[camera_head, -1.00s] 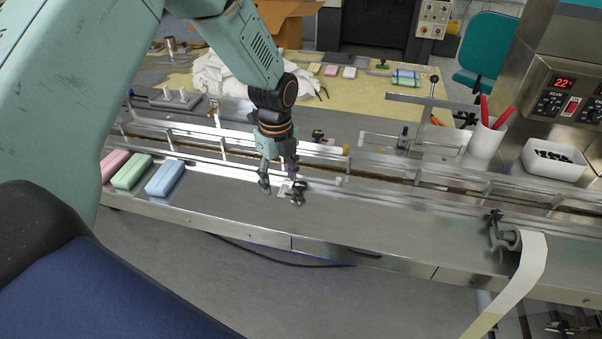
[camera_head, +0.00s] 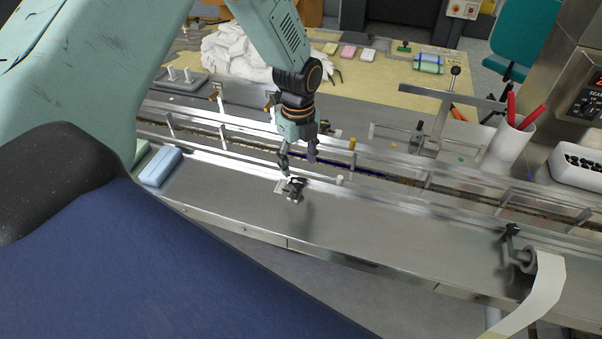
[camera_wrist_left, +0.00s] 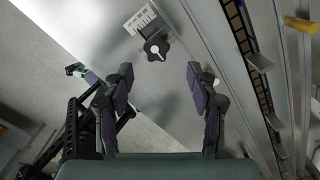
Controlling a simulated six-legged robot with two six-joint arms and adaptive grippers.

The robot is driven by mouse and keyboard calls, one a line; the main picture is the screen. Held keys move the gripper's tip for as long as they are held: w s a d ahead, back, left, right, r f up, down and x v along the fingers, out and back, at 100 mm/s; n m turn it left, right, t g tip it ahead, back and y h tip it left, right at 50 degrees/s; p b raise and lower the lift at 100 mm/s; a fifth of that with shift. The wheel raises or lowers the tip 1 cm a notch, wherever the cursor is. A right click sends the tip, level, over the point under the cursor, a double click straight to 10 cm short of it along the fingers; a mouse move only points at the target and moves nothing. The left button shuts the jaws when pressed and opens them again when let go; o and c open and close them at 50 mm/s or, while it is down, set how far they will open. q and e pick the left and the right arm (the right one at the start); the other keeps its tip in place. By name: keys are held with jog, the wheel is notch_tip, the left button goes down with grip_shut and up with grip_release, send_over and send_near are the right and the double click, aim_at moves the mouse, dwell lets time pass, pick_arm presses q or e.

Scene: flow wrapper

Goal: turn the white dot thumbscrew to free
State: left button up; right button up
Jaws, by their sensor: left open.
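The thumbscrew (camera_head: 294,188) is a small black lobed knob on the steel deck, beside a pale marked plate (camera_head: 278,186). In the left wrist view the knob (camera_wrist_left: 156,46) shows a white dot at its centre, and the plate (camera_wrist_left: 140,20) has a printed scale. My left gripper (camera_head: 298,160) is open and points down just behind the knob in the head view.
A short white post (camera_head: 340,180) stands right of the knob; guide rails (camera_head: 400,181) run behind it. A blue block (camera_head: 161,167) lies at left. The deck between knob and roll is clear.

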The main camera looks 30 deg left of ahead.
aim_at(297, 181)
pick_arm(q)
jog(key=f, duration=0.5)
jog(key=shift+s+a, duration=0.35)
jog(key=shift+a, duration=0.05)
jog(key=shift+w+d+f, duration=0.1)
jog(key=shift+f, duration=0.15)
jog(key=shift+w+d+f, duration=0.1)
jog(key=shift+d+f, duration=0.05)
jog(key=shift+d, duration=0.1)
jog(key=shift+a, duration=0.15)
jog(key=shift+c, duration=0.2)
jog(key=shift+a, duration=0.15)
jog(key=shift+c, duration=1.4)
jog(key=shift+d, duration=0.2)
jog(key=c, duration=0.5)
jog(key=shift+a, duration=0.1)
jog(key=c, duration=0.3)
jog(key=shift+c, duration=0.2)
pick_arm(e)
jog(key=shift+s+a+r, duration=0.15)
jog(key=shift+s+a, duration=0.1)
jog(key=shift+s, duration=0.05)
